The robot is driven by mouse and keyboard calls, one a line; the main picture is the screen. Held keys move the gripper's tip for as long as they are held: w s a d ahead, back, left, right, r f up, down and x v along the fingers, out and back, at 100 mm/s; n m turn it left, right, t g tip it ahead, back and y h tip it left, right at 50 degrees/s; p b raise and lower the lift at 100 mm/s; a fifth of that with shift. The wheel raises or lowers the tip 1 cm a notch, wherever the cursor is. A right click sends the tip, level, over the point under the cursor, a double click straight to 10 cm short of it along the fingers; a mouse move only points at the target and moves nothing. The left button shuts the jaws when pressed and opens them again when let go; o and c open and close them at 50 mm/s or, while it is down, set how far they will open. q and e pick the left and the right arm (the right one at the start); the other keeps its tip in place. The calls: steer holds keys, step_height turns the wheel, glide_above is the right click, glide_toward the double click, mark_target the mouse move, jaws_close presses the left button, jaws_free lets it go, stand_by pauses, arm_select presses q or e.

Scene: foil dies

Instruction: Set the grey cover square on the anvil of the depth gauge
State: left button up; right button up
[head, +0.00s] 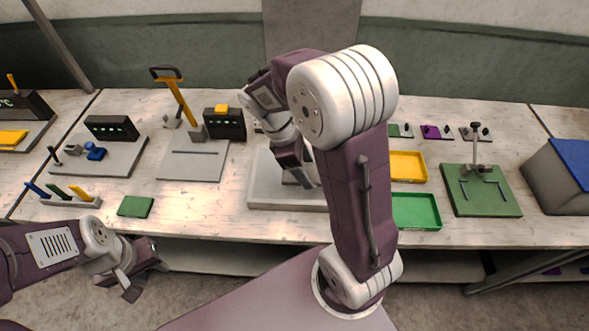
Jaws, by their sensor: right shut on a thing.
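My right gripper (305,181) points down over a pale grey slab (262,187) at the middle of the bench. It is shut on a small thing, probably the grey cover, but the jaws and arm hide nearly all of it. The slab may be the base of the depth gauge; my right arm hides its back and right side, so I cannot make out the anvil or whether the held thing touches it. My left gripper (146,282) is open and empty, low in front of the bench's front edge.
Left of the slab stands a plate (190,166) with a yellow lever (180,99) and black display box (229,126). A green block (135,206) lies at the front. Yellow (408,165) and green trays (417,210) and a green fixture (493,204) lie to the right.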

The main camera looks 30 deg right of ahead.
steer(key=w+f, duration=0.1)
steer(key=w, duration=0.1)
steer(key=w+f, duration=0.2)
steer(key=w, duration=0.1)
steer(key=w+f+p, duration=0.1)
steer(key=w+f, duration=0.1)
steer(key=w, duration=0.1)
steer(key=shift+w+d, duration=0.15)
steer(key=shift+w+f, duration=0.1)
steer(key=shift+w, duration=0.15)
steer(key=f, duration=0.3)
steer(key=shift+s+f, duration=0.2)
steer(key=shift+f, duration=0.15)
steer(key=shift+w+f, duration=0.15)
steer(key=shift+f, duration=0.05)
steer(key=o, duration=1.4)
steer(key=shift+f, duration=0.1)
